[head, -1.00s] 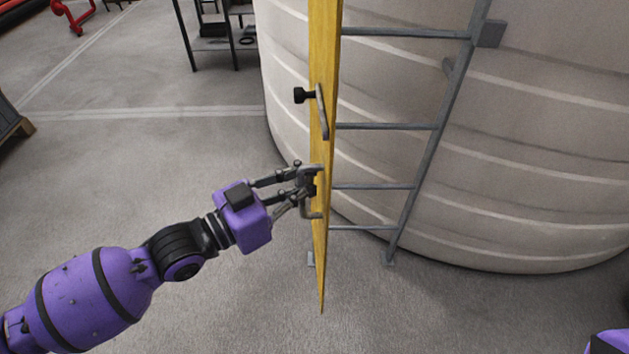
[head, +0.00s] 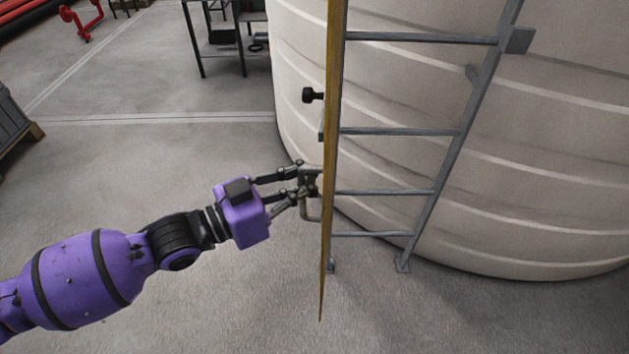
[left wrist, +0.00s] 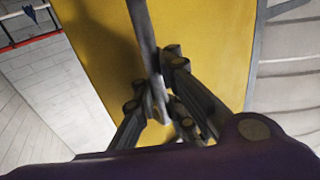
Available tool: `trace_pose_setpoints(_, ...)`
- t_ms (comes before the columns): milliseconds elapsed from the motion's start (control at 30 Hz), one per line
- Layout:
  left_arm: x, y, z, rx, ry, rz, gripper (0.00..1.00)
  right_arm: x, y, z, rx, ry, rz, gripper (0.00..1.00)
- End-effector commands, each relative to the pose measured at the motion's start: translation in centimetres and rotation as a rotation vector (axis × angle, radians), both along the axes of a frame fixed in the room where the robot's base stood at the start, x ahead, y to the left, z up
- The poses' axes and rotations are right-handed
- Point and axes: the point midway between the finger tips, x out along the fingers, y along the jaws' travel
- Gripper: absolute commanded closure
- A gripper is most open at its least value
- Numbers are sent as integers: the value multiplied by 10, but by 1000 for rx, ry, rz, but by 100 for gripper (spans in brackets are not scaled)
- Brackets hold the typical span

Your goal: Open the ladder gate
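The ladder gate (head: 332,110) is a tall yellow panel, seen almost edge-on in the head view. It stands in front of the left side of a grey ladder (head: 400,132). In the left wrist view the gate's yellow face (left wrist: 95,45) fills much of the picture. A grey bar handle (left wrist: 144,35) stands out from that face; its lower bend (head: 309,213) shows in the head view. My left gripper (head: 312,183) has its fingers on both sides of the handle and appears shut on it. The exact contact is partly hidden. My right gripper is not in view.
A large pale ribbed tank (head: 540,150) stands right behind the ladder. A black knob (head: 313,95) sticks out left of the gate's edge. A dark metal shelf (head: 225,40) stands at the back. The grey floor left of the gate is clear.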

Motion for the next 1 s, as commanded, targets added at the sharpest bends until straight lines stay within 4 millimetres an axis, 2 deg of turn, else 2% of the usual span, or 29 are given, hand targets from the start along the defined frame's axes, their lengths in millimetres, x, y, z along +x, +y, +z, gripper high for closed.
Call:
trace_pose_setpoints(33,-8,-2,-6,-1,16,-9,100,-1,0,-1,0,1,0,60)
trace_pose_setpoints(533,-8,-1,-6,0,16,-6,100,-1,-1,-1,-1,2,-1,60)
trace_pose_setpoints(767,-6,0,-6,1,15,-5,71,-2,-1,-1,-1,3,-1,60)
trace_pose_setpoints(1000,-4,0,-4,1,10,-2,71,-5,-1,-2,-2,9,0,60)
